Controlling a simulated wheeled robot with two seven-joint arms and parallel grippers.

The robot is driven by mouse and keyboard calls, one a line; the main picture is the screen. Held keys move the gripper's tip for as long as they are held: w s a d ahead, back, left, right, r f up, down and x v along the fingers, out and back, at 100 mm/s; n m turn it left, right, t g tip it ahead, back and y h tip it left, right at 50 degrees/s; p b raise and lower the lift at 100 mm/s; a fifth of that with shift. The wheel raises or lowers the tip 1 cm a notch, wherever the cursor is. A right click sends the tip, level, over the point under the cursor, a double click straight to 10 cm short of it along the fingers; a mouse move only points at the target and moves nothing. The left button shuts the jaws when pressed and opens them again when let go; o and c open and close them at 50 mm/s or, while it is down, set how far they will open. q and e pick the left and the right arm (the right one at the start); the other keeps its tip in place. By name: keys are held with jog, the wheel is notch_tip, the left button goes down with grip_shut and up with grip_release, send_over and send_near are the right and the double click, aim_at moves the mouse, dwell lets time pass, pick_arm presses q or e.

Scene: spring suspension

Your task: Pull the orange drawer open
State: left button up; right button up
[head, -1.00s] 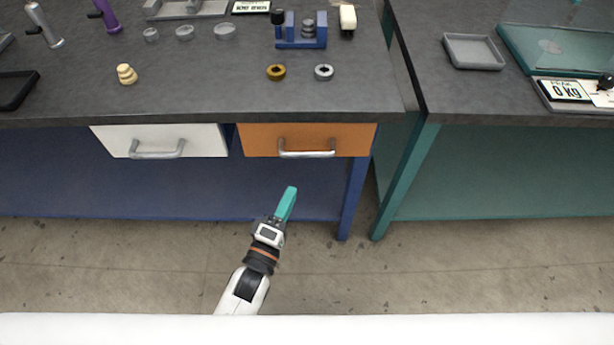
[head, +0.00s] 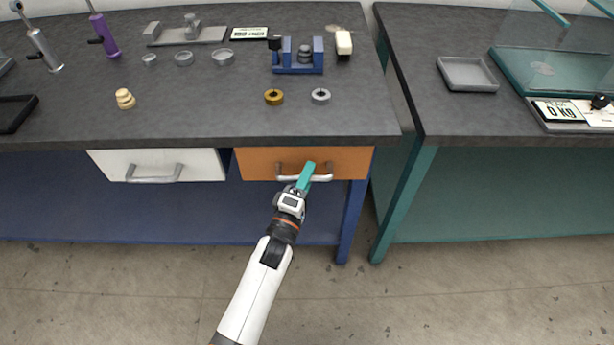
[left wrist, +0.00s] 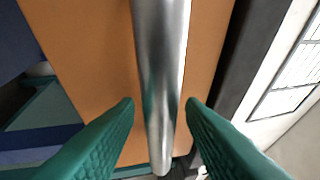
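The orange drawer (head: 255,163) sits under the top of the left bench and looks closed. Its silver bar handle (head: 321,178) runs across its front; in the left wrist view the handle (left wrist: 160,70) runs from top to bottom before the orange front (left wrist: 95,50). My left gripper (head: 307,172) is at the handle, overlapping it in the head view. In the left wrist view its teal fingers (left wrist: 160,115) are open, one on each side of the handle, with gaps visible. My right gripper is not in view.
A white drawer (head: 200,165) with its own handle is just left of the orange one. A blue bench leg (head: 350,215) stands below right. Rings, a blue fixture (head: 298,68) and other parts stand on the bench top. The floor in front is clear.

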pick_arm(q)
grip_shut()
jog(key=s+p, duration=0.8)
jog(key=s, duration=1.8)
jog(key=shift+s, duration=0.15)
grip_release()
